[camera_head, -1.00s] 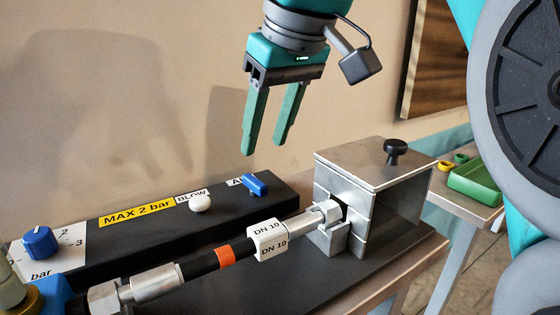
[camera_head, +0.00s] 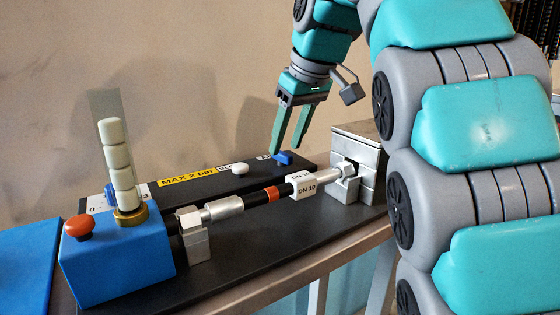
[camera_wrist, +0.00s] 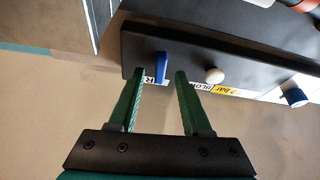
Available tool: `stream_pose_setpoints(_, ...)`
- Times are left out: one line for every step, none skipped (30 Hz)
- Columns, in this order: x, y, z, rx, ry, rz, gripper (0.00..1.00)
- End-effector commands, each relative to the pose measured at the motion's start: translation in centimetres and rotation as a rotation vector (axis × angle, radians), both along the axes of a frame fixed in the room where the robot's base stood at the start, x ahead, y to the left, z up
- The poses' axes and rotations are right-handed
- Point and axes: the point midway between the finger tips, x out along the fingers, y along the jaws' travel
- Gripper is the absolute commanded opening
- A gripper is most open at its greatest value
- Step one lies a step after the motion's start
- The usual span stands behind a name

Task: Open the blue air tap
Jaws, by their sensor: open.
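The blue air tap (camera_head: 284,158) is a small blue lever on the black panel (camera_head: 205,191), at its right end beside a partly covered label. My gripper (camera_head: 285,150) is open and points down, its two green fingertips close to the tap. In the wrist view, the tap (camera_wrist: 161,68) shows between and just beyond the tips of my gripper (camera_wrist: 160,73), its lever running roughly in line with the fingers. I cannot tell how far above the tap the tips are, or whether they touch it.
A white knob (camera_head: 239,169) marked BLOW sits left of the tap; a blue regulator knob (camera_wrist: 294,96) is further along. A hose (camera_head: 250,199) runs in front to a metal block (camera_head: 357,150). A blue box (camera_head: 118,255) with a red button (camera_head: 79,228) stands at left.

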Motion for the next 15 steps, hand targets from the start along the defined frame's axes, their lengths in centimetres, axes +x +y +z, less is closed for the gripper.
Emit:
stream_pose_setpoints(0.25, -0.04, -1.00, 0.000, -0.001, 0.000, 0.49)
stream_pose_setpoints(0.37, -0.05, -1.21, 0.000, -0.001, 0.000, 0.49)
stream_pose_setpoints(0.49, -0.05, -1.43, 0.000, -0.002, 0.001, 0.49)
stream_pose_setpoints(0.57, -0.06, -1.55, 0.000, -0.002, 0.001, 0.49)
stream_pose_setpoints(0.63, -0.06, -1.66, 0.000, -0.003, 0.001, 0.49)
stream_pose_setpoints(0.70, -0.06, -1.75, 0.000, -0.003, 0.001, 0.49)
stream_pose_setpoints(0.74, -0.06, -1.79, 0.000, -0.003, 0.001, 0.49)
stream_pose_setpoints(0.76, -0.06, -1.81, 0.000, -0.003, 0.001, 0.49)
stream_pose_setpoints(0.77, -0.05, -1.82, 0.001, -0.003, 0.001, 0.49)
stream_pose_setpoints(0.79, -0.06, -1.81, 0.000, -0.003, 0.001, 0.49)
stream_pose_setpoints(0.79, -0.05, -1.80, 0.000, -0.003, 0.001, 0.49)
stream_pose_setpoints(0.78, -0.05, -1.78, 0.001, -0.003, 0.001, 0.49)
stream_pose_setpoints(0.78, -0.05, -1.77, 0.000, -0.003, 0.001, 0.49)
stream_pose_setpoints(0.78, -0.05, -1.75, 0.001, -0.003, 0.001, 0.49)
stream_pose_setpoints(0.77, -0.04, -1.75, 0.000, -0.003, 0.001, 0.49)
